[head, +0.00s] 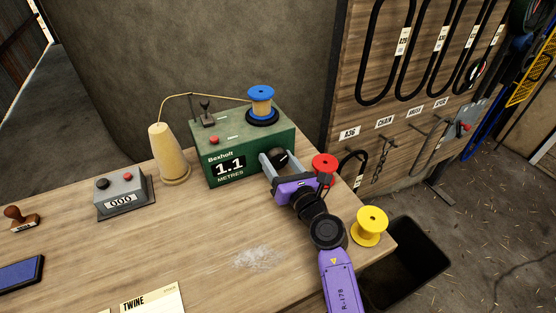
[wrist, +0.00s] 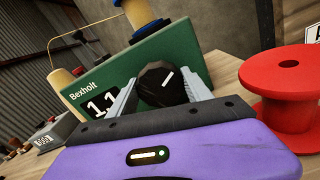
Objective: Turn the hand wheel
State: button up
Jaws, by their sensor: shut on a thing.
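The hand wheel is a black knob with a white mark (wrist: 163,82) on the front of the green Bexholt box (head: 240,145). In the head view the black knob (head: 281,157) shows at the box's right end. My purple gripper (head: 274,162) has its two grey fingers on either side of the knob, shut on it. In the wrist view the fingers (wrist: 162,96) flank the knob and the white mark is tilted. The box's display (head: 229,166) reads 1.1 metres. A blue spool (head: 261,101) sits on top of the box, with twine running to it.
A cone of twine (head: 167,155) and a grey counter box (head: 124,195) stand left of the green box. A red spool (head: 325,166) and a yellow spool (head: 370,224) stand close to my gripper's right. A dark bin (head: 411,264) is beyond the table's right edge. The front middle is mostly clear.

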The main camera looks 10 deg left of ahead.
jog(key=shift+r+m+p, duration=0.1)
jog(key=shift+m+p, duration=0.3)
jog(key=shift+d+m+p, duration=0.1)
jog(key=shift+m+p, duration=0.7)
jog(key=shift+m, duration=0.1)
jog(key=shift+m+p, duration=1.1)
jog(key=shift+m, duration=1.1)
jog(key=o, duration=1.4)
